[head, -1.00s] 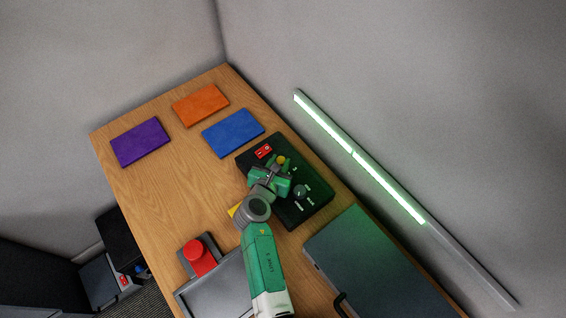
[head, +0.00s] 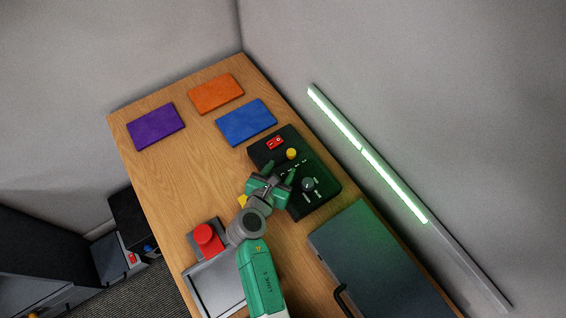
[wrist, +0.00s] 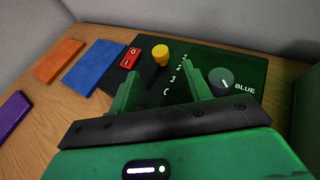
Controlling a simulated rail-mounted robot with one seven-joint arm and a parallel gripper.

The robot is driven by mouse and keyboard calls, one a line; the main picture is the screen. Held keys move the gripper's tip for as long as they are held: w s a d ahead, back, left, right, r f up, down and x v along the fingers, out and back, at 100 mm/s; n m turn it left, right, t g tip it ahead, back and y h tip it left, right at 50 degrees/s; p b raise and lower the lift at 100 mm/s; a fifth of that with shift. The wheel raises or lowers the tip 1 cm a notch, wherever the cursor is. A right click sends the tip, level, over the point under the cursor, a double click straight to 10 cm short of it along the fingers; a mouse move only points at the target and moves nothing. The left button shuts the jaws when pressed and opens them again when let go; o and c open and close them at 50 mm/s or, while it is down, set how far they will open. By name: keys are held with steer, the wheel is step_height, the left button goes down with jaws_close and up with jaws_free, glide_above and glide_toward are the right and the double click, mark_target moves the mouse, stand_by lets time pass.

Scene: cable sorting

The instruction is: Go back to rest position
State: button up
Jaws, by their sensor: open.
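My gripper (head: 279,180) is green and open, with nothing between its fingers. In the head view it hangs over the left edge of the black control box (head: 321,201). The box carries a red rocker switch (head: 275,143), a yellow knob (head: 291,154) and a black dial (head: 308,184). In the wrist view the two fingers (wrist: 163,92) stand apart. The yellow knob (wrist: 160,54) shows beyond them, clear of both. The black dial (wrist: 221,81), by the label BLUE, lies right of the right finger.
Purple (head: 156,126), orange (head: 215,93) and blue (head: 246,121) pads lie flat at the table's far end. A lit green strip (head: 365,152) runs along the wall.

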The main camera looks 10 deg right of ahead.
stand_by(0.5)
steer(key=w+a+r+m+t+y, duration=0.1)
steer(key=w+a+r+m+t, duration=0.15)
steer(key=r+m, duration=0.95)
steer(key=w+a+r+m+t+y, duration=0.1)
steer(key=w+r+m+t, duration=0.2)
steer(key=r, duration=1.6)
steer(key=s+a+r+m+t+y, duration=0.25)
steer(key=s+r+m, duration=0.35)
steer(key=r, duration=0.5)
steer(key=s+a+r+m+t+y, duration=0.1)
steer(key=s+r+m+t+y, duration=0.15)
steer(key=s+r, duration=0.65)
steer(key=s+a+r+m+t+y, duration=0.15)
steer(key=s+r+m+t, duration=0.35)
steer(key=r, duration=0.7)
step_height(320, 180, up, 18)
steer(key=g+p, duration=0.1)
steer(key=p, duration=1.8)
steer(key=shift+w, duration=0.25)
steer(key=shift+a+f+g, duration=0.15)
steer(key=shift+g, duration=0.1)
